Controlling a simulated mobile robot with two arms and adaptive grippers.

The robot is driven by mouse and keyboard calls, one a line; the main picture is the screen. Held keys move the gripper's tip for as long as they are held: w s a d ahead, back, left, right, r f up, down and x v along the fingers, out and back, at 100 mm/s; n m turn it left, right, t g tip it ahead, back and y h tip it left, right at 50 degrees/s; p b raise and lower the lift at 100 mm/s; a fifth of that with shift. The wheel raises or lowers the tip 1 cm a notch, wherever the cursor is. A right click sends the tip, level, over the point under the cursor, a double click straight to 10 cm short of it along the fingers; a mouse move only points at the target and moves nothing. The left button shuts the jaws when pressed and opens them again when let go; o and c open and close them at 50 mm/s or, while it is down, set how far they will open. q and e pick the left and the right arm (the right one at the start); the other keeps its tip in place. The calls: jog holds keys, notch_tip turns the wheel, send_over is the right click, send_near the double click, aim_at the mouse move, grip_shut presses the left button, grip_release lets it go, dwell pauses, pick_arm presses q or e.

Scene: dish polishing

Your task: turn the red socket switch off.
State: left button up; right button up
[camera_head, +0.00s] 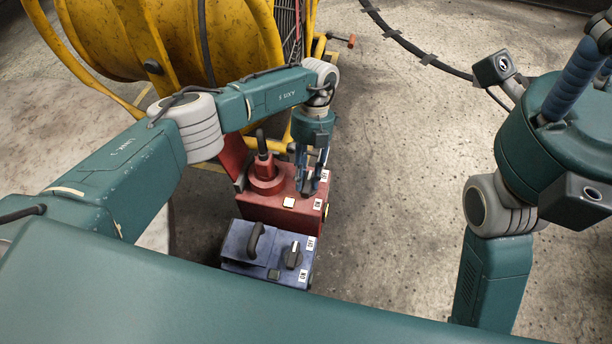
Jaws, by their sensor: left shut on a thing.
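The red socket box (268,205) stands on the floor in the middle of the view, with ON and OFF labels at its right edge. Its rotary switch (309,187) is on the top right part of the box, largely covered by my fingers. My left gripper (311,180) points down at the box and is shut on this switch. The exact angle of the switch is hard to tell. A red plug or handle (263,150) stands up on the left part of the box. My right gripper is out of view; only links of my right arm show at the right.
A yellow cable reel (150,35) is behind, close to my left arm. A dark cable (400,38) lies at the back. The concrete floor (400,180) to the right is clear.

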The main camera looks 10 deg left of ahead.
pick_arm(q)
jog(key=o, duration=1.2)
jog(key=shift+c, duration=0.2)
jog(key=v, duration=1.2)
